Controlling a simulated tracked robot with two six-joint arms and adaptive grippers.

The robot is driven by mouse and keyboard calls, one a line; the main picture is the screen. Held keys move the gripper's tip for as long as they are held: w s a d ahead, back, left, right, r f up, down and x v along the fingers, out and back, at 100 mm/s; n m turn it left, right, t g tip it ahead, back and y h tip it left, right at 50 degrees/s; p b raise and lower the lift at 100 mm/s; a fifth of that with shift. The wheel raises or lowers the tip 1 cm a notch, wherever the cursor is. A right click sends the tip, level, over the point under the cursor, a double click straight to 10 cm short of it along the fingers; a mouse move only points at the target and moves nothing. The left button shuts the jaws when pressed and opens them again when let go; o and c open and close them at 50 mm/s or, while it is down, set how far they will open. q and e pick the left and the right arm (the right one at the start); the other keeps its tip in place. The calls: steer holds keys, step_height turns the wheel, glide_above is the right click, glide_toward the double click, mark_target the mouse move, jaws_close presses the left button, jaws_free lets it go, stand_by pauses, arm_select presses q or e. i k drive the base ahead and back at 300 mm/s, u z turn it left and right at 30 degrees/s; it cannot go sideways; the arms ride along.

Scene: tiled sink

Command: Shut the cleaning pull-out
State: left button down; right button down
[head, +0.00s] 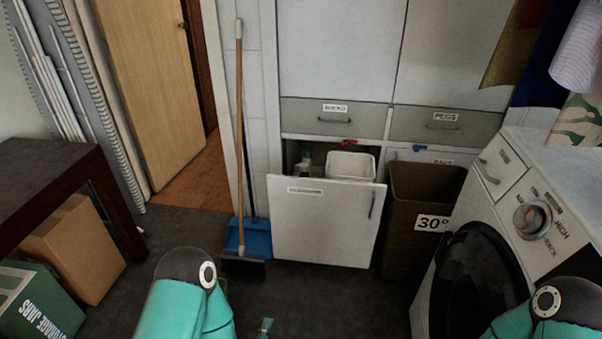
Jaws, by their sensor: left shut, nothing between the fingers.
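The cleaning pull-out (325,222) is a white-fronted unit low in the cabinet, with a label at its upper left and a dark upright handle (372,203) at its right edge. It stands out from the cabinet, open. Bottles (304,162) and a white bin (350,165) show inside it, behind the front. A small part of my left gripper (266,326) shows at the bottom edge, shut and empty, in front of the pull-out and apart from it. My right arm shows at the lower right; its gripper is out of view.
A brown hamper (421,215) marked 30° stands close at the pull-out's right, before the washing machine (480,262). A broom (242,130) and blue dustpan (250,238) stand at its left. Dark floor (320,295) in front is clear.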

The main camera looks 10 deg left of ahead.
mark_target(317, 219)
steer(key=i, duration=1.5)
